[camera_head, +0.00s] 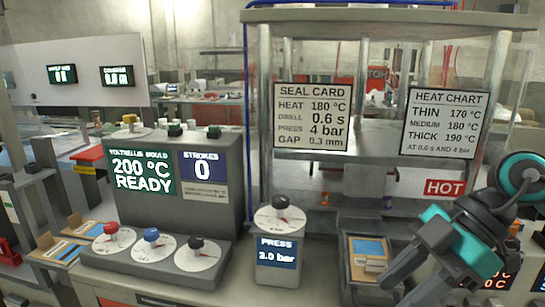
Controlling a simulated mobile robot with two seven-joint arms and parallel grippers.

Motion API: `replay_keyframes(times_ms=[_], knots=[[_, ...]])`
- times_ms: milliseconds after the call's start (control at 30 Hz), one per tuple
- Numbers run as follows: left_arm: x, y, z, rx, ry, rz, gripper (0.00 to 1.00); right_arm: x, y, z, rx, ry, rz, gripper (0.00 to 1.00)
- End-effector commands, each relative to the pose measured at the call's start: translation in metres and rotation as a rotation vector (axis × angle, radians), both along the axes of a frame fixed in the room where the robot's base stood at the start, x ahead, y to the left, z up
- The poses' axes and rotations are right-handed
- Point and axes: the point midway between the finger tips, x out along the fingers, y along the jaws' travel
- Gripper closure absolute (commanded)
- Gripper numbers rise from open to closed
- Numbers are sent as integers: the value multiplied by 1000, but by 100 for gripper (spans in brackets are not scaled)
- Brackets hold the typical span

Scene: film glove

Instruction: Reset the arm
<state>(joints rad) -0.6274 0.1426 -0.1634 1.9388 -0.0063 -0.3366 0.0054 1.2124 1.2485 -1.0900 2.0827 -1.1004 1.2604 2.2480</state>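My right arm comes in at the right edge, dark grey with teal parts. Its gripper (396,292) points down and to the left, with two dark fingers apart and nothing seen between them. The lower finger runs to the bottom edge of the picture. The gripper is in front of the right side of a small tray (349,274) holding a blue-and-tan piece (370,252); I cannot tell how far above it is. My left gripper is not in view.
A control box (215,215) reads 200 °C READY, with red, blue and black knobs in front. A press dial unit (278,268) reads 3.0 bar. A metal frame (390,16) carries two cards and a red HOT sign (444,188). Tan-and-blue trays (62,250) lie left.

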Motion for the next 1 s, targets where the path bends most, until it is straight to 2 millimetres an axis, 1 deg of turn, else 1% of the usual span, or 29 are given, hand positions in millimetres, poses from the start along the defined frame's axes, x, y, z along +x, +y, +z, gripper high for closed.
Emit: replay_keyframes(times_ms=[33, 67, 100, 167, 200, 300, 400, 500, 567, 633, 667, 767, 867, 900, 967, 1000], knots=[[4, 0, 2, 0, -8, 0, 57, -2, 20, -4, 80, -5, 56, 61], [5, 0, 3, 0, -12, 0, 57, -3, 31, -5, 132, -15, 87, 61], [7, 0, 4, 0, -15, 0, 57, -4, 47, -5, 207, -31, 123, 61], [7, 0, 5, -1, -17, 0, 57, -6, 71, -4, 331, -59, 166, 61], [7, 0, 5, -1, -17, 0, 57, -7, 85, -2, 418, -82, 187, 61], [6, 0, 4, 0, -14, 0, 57, -5, 117, 5, 637, -147, 190, 61], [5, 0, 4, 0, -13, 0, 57, 2, 138, 11, 836, -219, 128, 61], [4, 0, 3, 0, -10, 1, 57, 15, 149, 13, 996, -292, 4, 61], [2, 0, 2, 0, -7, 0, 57, 26, 150, 10, 1070, -337, -97, 61], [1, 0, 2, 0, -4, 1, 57, 39, 147, 1, 1126, -383, -235, 61], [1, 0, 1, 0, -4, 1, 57, 45, 144, -4, 1141, -401, -299, 61], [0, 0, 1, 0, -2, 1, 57, 62, 130, -32, 1145, -449, -528, 61], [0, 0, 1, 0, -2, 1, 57, 73, 109, -74, 1078, -469, -766, 61], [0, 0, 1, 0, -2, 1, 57, 74, 100, -94, 1032, -469, -857, 61], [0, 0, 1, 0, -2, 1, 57, 71, 85, -129, 945, -457, -989, 61], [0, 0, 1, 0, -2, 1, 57, 66, 75, -153, 878, -442, -1070, 61]])
